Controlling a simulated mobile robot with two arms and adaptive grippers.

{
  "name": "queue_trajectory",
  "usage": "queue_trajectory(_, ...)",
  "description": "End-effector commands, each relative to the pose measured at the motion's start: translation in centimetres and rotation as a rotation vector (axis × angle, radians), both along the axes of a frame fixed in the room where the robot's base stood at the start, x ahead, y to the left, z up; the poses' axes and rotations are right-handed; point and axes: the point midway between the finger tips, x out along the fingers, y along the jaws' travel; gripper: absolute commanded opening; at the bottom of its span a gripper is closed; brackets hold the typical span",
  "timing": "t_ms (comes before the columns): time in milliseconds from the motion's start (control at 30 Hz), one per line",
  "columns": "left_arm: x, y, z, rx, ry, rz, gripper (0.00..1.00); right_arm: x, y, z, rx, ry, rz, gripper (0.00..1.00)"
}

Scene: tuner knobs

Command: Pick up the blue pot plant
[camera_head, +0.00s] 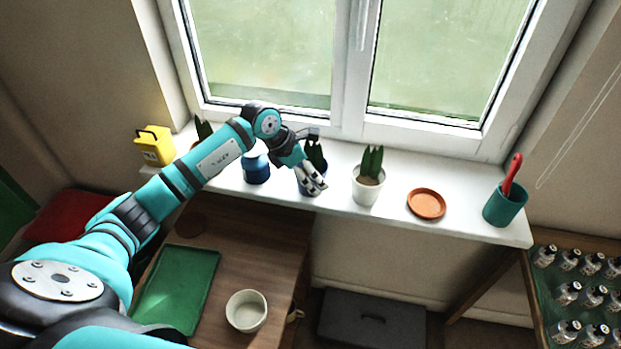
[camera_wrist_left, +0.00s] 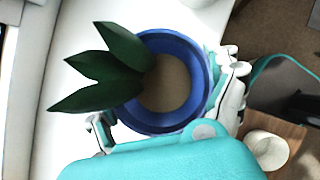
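The blue pot plant (camera_head: 303,189) stands on the white windowsill, partly hidden by my left gripper (camera_head: 314,181). In the left wrist view the blue pot (camera_wrist_left: 203,76) is seen from above, with brown soil and dark green pointed leaves (camera_wrist_left: 112,70) leaning left. In that view the fingers of my left gripper (camera_wrist_left: 168,112) are spread wide, one on each side of the pot. The right finger looks close against the pot wall. The rim hides whether both fingers press on it. My right gripper is not in view.
On the sill (camera_head: 400,225) stand a white pot plant (camera_head: 367,190), a terracotta saucer (camera_head: 426,204), a teal pot (camera_head: 504,207), a blue jar (camera_head: 256,170) and a yellow can (camera_head: 155,146). The window (camera_head: 360,124) is behind. A table (camera_head: 245,240) holds a green tray (camera_head: 178,288) and a white bowl (camera_head: 246,311).

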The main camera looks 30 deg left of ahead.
Motion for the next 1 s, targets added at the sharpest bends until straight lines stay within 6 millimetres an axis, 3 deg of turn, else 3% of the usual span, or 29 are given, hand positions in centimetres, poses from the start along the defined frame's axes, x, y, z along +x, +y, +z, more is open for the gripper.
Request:
queue_trajectory(33, 0.0, 0.0, 0.0, -0.001, 0.001, 0.0, 0.57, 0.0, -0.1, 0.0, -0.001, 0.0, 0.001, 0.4)
queue_trajectory(233, 0.0, 0.0, 0.0, -0.001, 0.001, 0.0, 0.31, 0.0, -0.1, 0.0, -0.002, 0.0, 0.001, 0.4)
queue_trajectory(767, 0.1, 0.0, 0.4, -0.001, -0.004, 0.0, 0.29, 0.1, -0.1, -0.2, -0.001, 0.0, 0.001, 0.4)
queue_trajectory(1000, 0.2, 0.0, 2.7, 0.0, -0.009, -0.001, 0.29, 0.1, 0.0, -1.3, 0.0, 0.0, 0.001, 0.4)
